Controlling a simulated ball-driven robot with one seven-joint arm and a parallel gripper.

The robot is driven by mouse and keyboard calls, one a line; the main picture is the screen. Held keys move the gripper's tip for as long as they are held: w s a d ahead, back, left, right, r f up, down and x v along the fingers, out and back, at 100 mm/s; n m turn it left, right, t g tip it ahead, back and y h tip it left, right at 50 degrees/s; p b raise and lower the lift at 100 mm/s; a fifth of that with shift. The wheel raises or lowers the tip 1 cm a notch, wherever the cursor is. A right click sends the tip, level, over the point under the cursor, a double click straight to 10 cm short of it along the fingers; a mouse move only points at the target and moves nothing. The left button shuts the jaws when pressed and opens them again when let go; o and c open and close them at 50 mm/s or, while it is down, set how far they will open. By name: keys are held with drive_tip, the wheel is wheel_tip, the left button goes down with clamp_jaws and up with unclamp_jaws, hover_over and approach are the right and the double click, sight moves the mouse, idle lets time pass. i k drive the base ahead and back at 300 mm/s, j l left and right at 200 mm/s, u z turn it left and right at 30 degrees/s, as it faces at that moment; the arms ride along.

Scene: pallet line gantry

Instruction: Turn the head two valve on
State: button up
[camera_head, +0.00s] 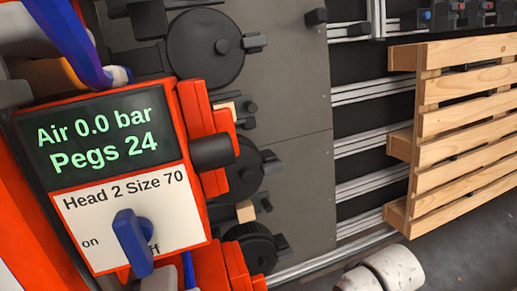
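The head two valve is a blue lever handle (133,243) on a white panel (95,215) that reads "Head 2 Size 70". The panel is at the lower left, on an orange-red housing. "on" is printed left of the handle; the label on its right is partly covered and ends in "ff". The handle stands nearly upright in the picture, its top leaning slightly left. A dark display (95,140) above it reads "Air 0.0 bar" and "Pegs 24". I cannot make out my gripper in this view, and nothing is seen touching the handle.
A black cylinder (212,151) juts out right of the display. Black round reels (205,48) stand behind the housing. A wooden pallet (465,125) stands at the right by metal rails (370,90). A worn whitish cylinder (395,268) lies at the bottom. Blue strips (82,45) hang at the upper left.

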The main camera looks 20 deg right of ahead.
sight(134, 234)
drive_tip(key=i+l+u, duration=0.1)
drive_tip(key=l+u, duration=0.3)
drive_tip(key=l, duration=0.5)
drive_tip(key=l+u, duration=0.4)
drive_tip(key=l, duration=0.45)
drive_tip(key=k, duration=0.65)
